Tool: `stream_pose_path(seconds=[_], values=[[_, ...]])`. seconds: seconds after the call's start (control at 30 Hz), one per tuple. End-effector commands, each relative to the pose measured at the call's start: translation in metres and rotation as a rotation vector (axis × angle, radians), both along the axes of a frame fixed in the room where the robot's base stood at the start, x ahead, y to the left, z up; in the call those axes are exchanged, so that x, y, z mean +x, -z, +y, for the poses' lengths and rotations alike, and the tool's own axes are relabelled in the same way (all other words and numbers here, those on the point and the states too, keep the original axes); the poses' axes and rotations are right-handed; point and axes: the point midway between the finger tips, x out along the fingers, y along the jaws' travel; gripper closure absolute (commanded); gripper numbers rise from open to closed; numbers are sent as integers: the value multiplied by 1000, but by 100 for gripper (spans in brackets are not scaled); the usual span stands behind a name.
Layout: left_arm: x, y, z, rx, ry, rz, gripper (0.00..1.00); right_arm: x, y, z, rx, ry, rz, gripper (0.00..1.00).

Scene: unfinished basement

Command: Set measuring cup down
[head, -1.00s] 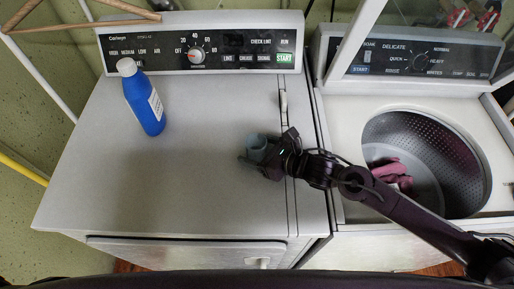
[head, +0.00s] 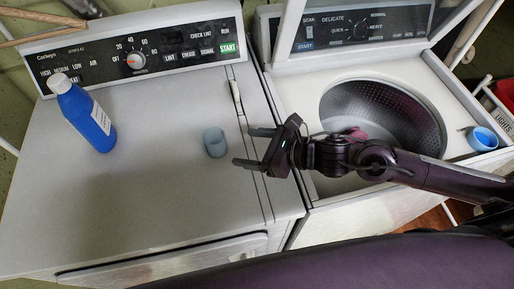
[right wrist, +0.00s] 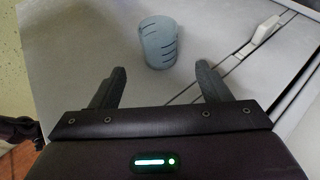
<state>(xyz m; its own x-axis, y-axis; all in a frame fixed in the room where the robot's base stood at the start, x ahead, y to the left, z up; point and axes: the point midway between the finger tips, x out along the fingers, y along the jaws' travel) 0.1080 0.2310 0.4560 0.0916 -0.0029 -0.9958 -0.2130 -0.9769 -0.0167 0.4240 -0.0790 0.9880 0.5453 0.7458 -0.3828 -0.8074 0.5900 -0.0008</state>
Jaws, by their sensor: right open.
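The measuring cup (head: 215,142), a small grey-blue cup, stands upright on the flat top of the dryer (head: 150,190). Nothing touches it. In the right wrist view the measuring cup (right wrist: 158,42) shows dark marks on its side and sits just beyond the fingertips. My right gripper (head: 243,147) is open and empty, a little to the right of the cup; its two spread fingers (right wrist: 161,70) point toward it. My left gripper is not in view.
A blue bottle with a white cap (head: 88,118) stands at the dryer's left. The open washer (head: 300,120) is on the right, with pink cloth (head: 357,133) in its drum. A blue cup (head: 482,139) rests on the washer's right edge. The dryer's front top is clear.

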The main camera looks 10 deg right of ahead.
Motion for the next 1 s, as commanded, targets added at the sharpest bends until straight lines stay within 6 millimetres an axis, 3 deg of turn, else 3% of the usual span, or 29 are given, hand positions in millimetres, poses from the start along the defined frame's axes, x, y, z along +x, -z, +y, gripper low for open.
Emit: stream_pose_path(seconds=[0.23, 0.8, 0.9, 1.0], values=[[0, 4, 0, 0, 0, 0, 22, -9, -6, -11, 0, -2, 0, 30], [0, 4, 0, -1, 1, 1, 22, -9, -7, -11, 0, -2, 1, 30], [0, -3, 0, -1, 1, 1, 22, -9, -14, -11, 0, -2, 1, 30], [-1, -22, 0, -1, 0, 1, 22, -9, -33, -11, 1, -2, -1, 30]])
